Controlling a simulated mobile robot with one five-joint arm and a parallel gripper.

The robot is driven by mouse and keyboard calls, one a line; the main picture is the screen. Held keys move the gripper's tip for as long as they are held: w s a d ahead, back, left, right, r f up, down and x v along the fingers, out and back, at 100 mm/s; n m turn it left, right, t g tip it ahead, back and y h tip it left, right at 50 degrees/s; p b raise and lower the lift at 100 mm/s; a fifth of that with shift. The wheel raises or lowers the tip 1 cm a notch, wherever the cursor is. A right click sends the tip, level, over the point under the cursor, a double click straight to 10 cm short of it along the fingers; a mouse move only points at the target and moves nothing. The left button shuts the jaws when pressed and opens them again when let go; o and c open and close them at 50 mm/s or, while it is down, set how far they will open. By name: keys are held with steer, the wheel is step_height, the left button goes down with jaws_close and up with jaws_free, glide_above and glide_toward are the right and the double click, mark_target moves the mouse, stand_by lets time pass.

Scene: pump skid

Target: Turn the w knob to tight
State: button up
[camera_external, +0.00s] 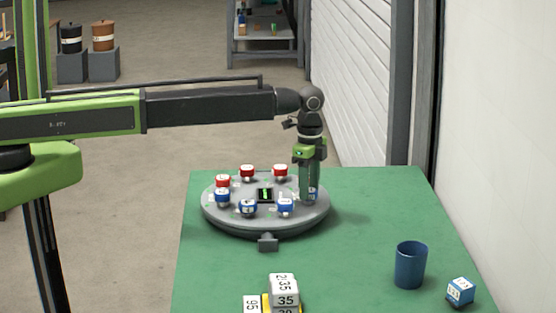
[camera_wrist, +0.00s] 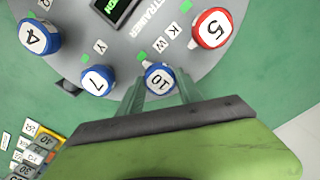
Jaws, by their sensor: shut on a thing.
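The round grey skid plate (camera_external: 265,226) carries red and blue numbered knobs around its rim. In the wrist view, a blue knob marked 10 (camera_wrist: 160,77) sits between my gripper's fingertips (camera_wrist: 161,88). A W label (camera_wrist: 161,44) lies just inward of this knob, with a K label (camera_wrist: 173,30) beside it. My gripper (camera_external: 309,192) points straight down at the plate's right edge in the external view. It is shut on the blue knob, which its fingers partly hide there.
A blue knob marked 7 (camera_wrist: 97,80) and a red knob marked 5 (camera_wrist: 212,29) flank the held knob.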

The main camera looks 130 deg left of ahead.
stand_by(0.3)
steer(key=o, duration=1.4)
step_height(320, 180, up, 18)
steer(key=p, duration=1.7)
steer(key=shift+f, duration=0.25)
steer(key=shift+f, duration=0.1)
